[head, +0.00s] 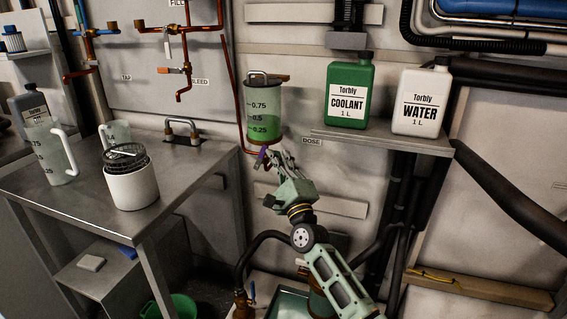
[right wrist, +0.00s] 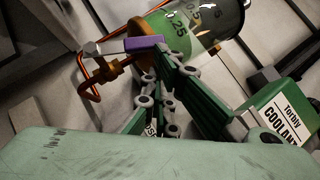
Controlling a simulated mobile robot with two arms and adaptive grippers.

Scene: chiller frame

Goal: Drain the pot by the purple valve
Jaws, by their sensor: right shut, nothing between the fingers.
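The pot (head: 264,104) is a clear cylinder with a scale, fixed to the wall in the middle of the head view. Green liquid fills its lower part; its bottom also shows in the right wrist view (right wrist: 190,28). The purple valve handle (head: 262,155) sits under the pot, by a brass fitting; in the right wrist view the handle (right wrist: 137,44) lies nearly level across the picture. My right gripper (head: 271,160) is shut and empty, its tips right at the handle. I cannot tell whether they touch it. My left gripper is not in view.
A green coolant bottle (head: 348,95) and a white water bottle (head: 421,98) stand on a shelf (head: 380,138) to the right. A steel table (head: 80,194) at left holds jugs and a white canister (head: 132,186). A copper pipe (head: 232,90) runs beside the pot.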

